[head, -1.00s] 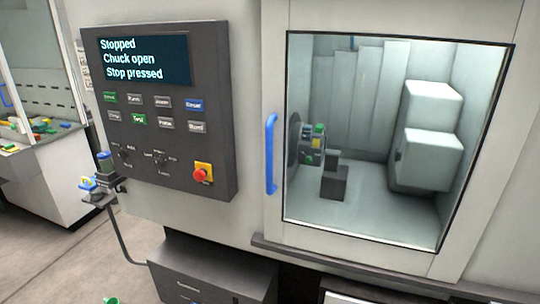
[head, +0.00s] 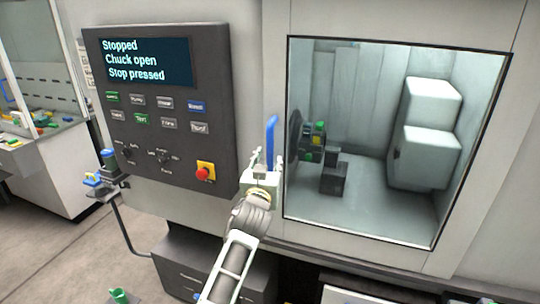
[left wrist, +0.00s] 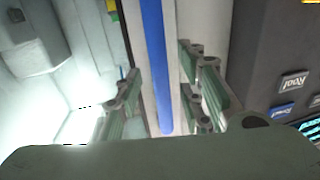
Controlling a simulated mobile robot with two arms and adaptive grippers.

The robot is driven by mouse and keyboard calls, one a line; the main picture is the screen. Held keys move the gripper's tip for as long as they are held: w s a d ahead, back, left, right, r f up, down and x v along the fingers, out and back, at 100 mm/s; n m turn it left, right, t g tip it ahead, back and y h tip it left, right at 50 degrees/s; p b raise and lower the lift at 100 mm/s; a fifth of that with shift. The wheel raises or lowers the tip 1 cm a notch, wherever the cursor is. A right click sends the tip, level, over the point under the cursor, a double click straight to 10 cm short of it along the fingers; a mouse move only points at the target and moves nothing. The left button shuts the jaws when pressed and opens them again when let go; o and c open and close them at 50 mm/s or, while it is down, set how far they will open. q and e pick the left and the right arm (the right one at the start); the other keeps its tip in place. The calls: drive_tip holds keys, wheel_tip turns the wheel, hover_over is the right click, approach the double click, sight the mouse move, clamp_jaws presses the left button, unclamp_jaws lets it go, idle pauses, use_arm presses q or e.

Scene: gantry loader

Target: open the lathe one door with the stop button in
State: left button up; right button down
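The lathe door (head: 470,255), with a large window, stands shut beside the control panel. Its upright blue handle (head: 271,135) is on the door's left edge. My left gripper (head: 266,162) is at the lower part of this handle. In the left wrist view the handle (left wrist: 156,60) runs between the two spread fingers, with gaps showing, so the gripper is open around it. The red stop button (head: 203,173) sits on a yellow plate, and the panel screen (head: 148,62) reads "Stopped, Chuck open, Stop pressed". My right gripper is not in view.
The dark control panel (head: 215,110) stands out from the machine just left of my left gripper. A dark drawer cabinet (head: 190,262) is below. A white bench with colourful parts (head: 45,175) stands at far left; open floor lies before it.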

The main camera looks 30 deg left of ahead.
sight(269, 160)
use_arm(q)
drive_tip(key=shift+p+x, duration=0.35)
drive_tip(key=shift+x, duration=1.25)
clamp_jaws()
